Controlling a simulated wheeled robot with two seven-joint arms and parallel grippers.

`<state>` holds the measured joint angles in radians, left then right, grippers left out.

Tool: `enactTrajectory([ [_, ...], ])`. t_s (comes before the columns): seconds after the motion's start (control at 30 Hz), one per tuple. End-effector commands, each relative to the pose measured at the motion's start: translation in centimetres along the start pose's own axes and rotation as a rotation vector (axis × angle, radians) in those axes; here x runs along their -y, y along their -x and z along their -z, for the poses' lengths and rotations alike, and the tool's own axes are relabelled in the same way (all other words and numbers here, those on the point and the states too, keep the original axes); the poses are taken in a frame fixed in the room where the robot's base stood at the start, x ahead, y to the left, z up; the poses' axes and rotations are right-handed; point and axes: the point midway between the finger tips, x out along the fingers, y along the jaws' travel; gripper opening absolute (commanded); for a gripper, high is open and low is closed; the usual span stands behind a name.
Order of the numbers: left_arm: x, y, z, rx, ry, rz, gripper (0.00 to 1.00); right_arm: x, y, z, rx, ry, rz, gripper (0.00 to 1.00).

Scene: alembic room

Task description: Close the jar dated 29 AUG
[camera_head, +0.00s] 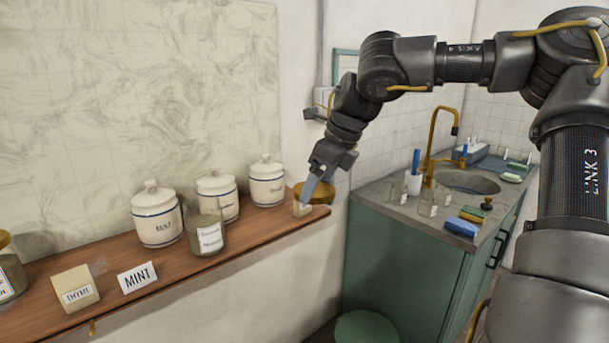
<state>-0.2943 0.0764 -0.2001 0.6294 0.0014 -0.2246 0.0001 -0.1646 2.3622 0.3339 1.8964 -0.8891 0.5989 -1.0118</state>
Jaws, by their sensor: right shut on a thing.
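My right gripper (312,188) reaches down over the right end of the wooden shelf and is shut on a round golden-brown lid (326,192). A small pale thing (302,209) shows just under the lid; I cannot tell whether it is a label or part of a jar. An open glass jar (207,236) with a white label stands on the shelf, left of the gripper and apart from it. No lid shows on it. Another glass jar (8,275) with a golden lid is cut off at the left edge. No 29 AUG date is legible. My left gripper is out of view.
White lidded canisters (157,216) stand along the back of the shelf (265,229). A THYME box (76,290) and a MINT card (138,278) are at its front left. A green counter (400,260) with sink, bottles and sponges is to the right. A green stool is below.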

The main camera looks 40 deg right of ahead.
Motion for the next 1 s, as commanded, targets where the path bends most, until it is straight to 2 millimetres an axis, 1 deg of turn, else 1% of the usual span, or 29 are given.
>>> enactTrajectory([
  [0.17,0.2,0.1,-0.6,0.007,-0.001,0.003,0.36,3.1,-1.5,4.6,0.003,0.138,-0.065,0.59],
  [0.27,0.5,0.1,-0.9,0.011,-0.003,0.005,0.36,4.8,-3.2,8.2,0.004,0.227,-0.104,0.59],
  [0.3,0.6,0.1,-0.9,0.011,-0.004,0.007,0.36,5.4,-4.0,9.9,0.005,0.264,-0.121,0.59],
  [0.37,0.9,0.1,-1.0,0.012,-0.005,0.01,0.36,6.0,-5.6,12.5,0.006,0.318,-0.143,0.59],
  [0.4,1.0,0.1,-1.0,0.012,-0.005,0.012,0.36,6.1,-6.7,14.2,0.008,0.352,-0.158,0.59],
  [0.47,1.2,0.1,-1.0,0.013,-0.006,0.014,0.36,5.9,-8.7,16.5,0.01,0.4,-0.177,0.59],
  [0.5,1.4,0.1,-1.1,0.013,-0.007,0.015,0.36,5.6,-10.0,17.8,0.011,0.431,-0.189,0.59],
  [0.57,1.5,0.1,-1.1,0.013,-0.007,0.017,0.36,4.8,-11.9,19.4,0.012,0.475,-0.206,0.59],
  [0.6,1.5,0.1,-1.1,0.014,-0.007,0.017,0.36,4.1,-13.2,20.2,0.011,0.504,-0.217,0.59],
  [0.67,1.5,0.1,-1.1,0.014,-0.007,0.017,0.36,2.9,-15.0,20.9,0.012,0.548,-0.232,0.59],
  [0.7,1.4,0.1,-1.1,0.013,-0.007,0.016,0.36,2.0,-16.1,21.2,0.013,0.579,-0.244,0.59],
  [0.8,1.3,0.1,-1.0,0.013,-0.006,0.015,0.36,-0.4,-18.7,21.4,0.012,0.657,-0.273,0.59],
  [0.87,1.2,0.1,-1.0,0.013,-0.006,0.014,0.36,-2.0,-20.2,21.2,0.012,0.711,-0.294,0.59],
  [0.97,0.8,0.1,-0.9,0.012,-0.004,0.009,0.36,-5.6,-22.6,20.1,0.011,0.826,-0.338,0.59],
  [1.0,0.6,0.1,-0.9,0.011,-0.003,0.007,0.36,-7.2,-23.4,19.4,0.011,0.882,-0.36,0.59],
])
